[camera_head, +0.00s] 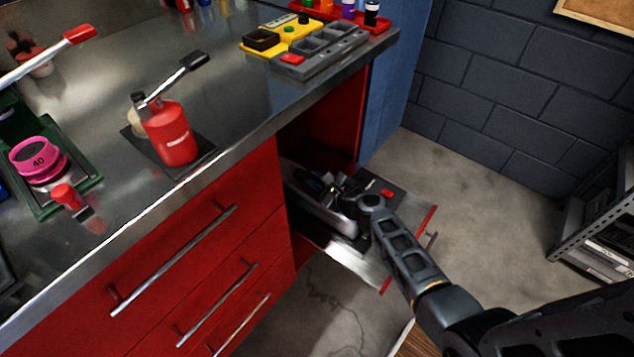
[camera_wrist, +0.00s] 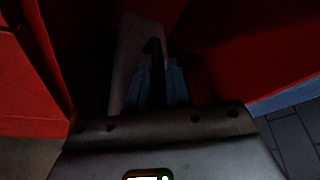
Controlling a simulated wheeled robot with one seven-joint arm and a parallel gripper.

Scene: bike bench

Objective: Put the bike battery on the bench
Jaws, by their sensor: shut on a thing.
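The bike battery (camera_head: 322,213) looks like a long grey case in the open lower drawer, partly covered by my gripper. My gripper (camera_head: 338,192) reaches down into the drawer and is shut on the battery. The fingertips are hard to make out among dark parts. In the wrist view a broad grey body with a small lit display and a green light fills the bottom. The bench (camera_head: 235,105) has a grey metal top and stands above and left of the drawer.
The drawer (camera_head: 362,272) is pulled out below the bench's right end. A red bottle (camera_head: 172,135), a pink round weight (camera_head: 38,158) and grey bins (camera_head: 320,50) stand on the bench. Clear bench top lies between bottle and bins. A shelf (camera_head: 600,225) stands right.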

